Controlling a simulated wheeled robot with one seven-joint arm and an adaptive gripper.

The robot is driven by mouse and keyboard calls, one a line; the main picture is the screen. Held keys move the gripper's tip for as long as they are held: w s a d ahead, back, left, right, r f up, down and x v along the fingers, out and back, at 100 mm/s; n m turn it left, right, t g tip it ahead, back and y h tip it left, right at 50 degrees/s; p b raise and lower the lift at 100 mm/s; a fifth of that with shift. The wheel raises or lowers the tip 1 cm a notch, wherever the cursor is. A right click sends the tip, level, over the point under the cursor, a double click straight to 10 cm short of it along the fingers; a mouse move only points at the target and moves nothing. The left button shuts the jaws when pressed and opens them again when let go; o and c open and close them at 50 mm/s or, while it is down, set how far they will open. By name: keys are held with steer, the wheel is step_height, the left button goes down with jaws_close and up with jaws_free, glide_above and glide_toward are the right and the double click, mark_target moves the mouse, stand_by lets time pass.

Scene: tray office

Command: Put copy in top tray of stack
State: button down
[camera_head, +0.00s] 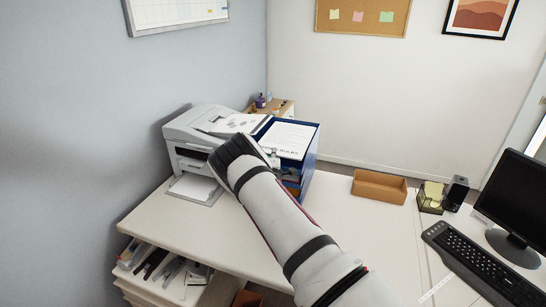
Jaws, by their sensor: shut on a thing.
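The stack of trays (313,150) is dark blue and stands on the desk to the right of the printer. A white printed sheet (290,134), which looks like the copy, is over the stack's top tray. I cannot tell whether it rests on the tray floor or is just above it. My gripper (272,157) is at the near left edge of this sheet and appears shut on it. My dark wrist and white forearm hide most of the fingers and the stack's left front.
A grey printer (190,132) stands left of the stack, with a sheet with dark marks (238,123) on top and white paper (194,187) at its front. A brown open box (379,187), a note holder (431,196), a keyboard (480,262) and a monitor (513,210) are to the right.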

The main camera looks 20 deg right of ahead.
steer(key=c, duration=1.7)
jaws_free()
steer(key=shift+s+a, duration=0.1)
steer(key=v, duration=1.1)
steer(key=shift+s+a, duration=0.1)
steer(key=shift+s, duration=0.3)
